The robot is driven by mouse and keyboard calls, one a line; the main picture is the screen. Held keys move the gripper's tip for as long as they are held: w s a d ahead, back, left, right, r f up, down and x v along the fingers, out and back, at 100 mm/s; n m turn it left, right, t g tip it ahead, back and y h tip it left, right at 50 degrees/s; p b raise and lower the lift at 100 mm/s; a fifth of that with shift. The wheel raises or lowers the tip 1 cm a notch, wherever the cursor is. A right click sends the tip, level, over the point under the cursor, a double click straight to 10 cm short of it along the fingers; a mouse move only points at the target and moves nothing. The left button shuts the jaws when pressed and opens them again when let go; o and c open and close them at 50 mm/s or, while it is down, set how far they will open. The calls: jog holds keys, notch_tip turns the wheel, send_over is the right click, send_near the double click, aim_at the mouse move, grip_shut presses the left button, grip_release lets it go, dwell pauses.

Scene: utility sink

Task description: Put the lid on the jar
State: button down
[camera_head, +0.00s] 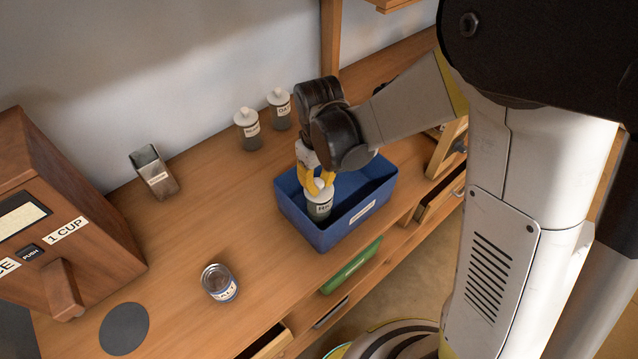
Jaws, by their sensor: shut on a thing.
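An open round jar (219,284) with a light label stands upright on the counter, its dark inside showing. My gripper (319,186) points down into the blue bin with its yellow fingers shut on a white lid (321,192). The lid is at the top of a dark labelled jar (320,209) inside the bin. I cannot tell whether the jar hangs from the grip or rests on the bin floor. The fingers and wrist hide part of the lid.
The blue bin (321,240) stands near the counter's front edge. Two white-lidded jars (247,130) (280,111) stand behind, by the wall. A metal container (154,174) and a wooden dispenser (65,230) are at left. The counter between bin and open jar is clear.

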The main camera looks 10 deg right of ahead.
dwell(0.4)
jog(key=c, duration=0.8)
grip_release()
jog(key=shift+o, duration=0.2)
jog(key=shift+r+p, duration=2.25)
jog(key=shift+r, duration=1.2)
grip_shut()
